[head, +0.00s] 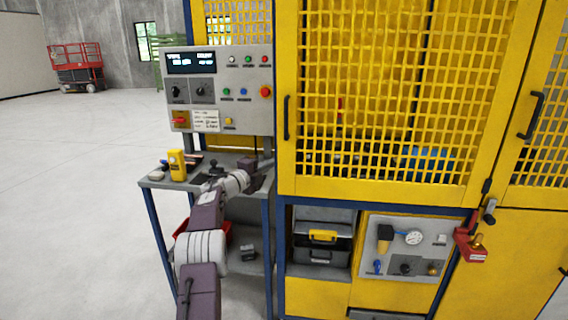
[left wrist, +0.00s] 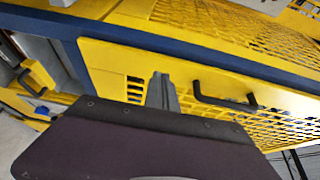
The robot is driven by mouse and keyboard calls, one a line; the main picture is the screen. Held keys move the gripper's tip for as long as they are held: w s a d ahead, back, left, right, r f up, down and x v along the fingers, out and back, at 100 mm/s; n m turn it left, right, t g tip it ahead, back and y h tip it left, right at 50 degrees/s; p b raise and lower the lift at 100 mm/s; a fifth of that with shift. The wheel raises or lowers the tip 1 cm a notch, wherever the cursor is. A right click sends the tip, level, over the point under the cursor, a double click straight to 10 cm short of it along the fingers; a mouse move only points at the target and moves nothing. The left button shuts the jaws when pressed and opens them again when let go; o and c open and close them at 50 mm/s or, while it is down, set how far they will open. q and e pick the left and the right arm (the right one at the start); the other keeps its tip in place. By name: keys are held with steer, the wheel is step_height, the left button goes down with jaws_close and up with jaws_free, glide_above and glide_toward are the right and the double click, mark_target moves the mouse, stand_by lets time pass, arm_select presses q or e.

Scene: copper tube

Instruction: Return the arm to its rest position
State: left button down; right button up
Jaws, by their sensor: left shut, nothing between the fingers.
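My left arm (head: 207,215) comes up from the bottom of the head view, purple and white, and reaches over the small grey shelf below the control panel. My left gripper (head: 256,160) is small and dark there, at the shelf's right end near the yellow cabinet's edge. In the left wrist view the gripper (left wrist: 162,92) shows its fingers together with nothing between them. Behind it are yellow mesh panels and a black door handle (left wrist: 224,100). My right gripper is in neither view.
The control panel (head: 218,112) stands above the shelf (head: 158,183), which holds a yellow handheld device (head: 177,165) and small items. The yellow mesh cabinet (head: 375,190) fills the right, with a toolbox (head: 322,250) in its lower opening. The floor (head: 80,200) at left is clear.

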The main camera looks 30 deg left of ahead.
arm_select(q)
steer(key=d+r+m+h+p, duration=0.3)
steer(key=d+r+h+p, duration=0.2)
steer(key=d+r, duration=1.2)
steer(key=s+d+n+y+p, duration=0.1)
steer(key=s+d+n, duration=0.15)
steer(key=d, duration=0.25)
steer(key=s+d+n+y+p, duration=0.1)
steer(key=d+n+p, duration=0.1)
steer(key=d+n, duration=0.3)
steer(key=s+d+f+n+g+y+p, duration=0.2)
steer(key=s+f+n+g+y, duration=0.55)
steer(key=s+f, duration=1.35)
steer(key=s+f+n+g+h, duration=0.1)
steer(key=s+f+n+g, duration=0.2)
steer(key=s+f, duration=0.3)
steer(key=s+f+n+g+h, duration=0.2)
steer(key=s+f+n+g, duration=0.2)
steer(key=s, duration=0.8)
step_height(320, 180, down, 3)
steer(key=shift+r+n+g, duration=0.15)
steer(key=shift+n+g, duration=0.15)
steer(key=shift+g, duration=0.75)
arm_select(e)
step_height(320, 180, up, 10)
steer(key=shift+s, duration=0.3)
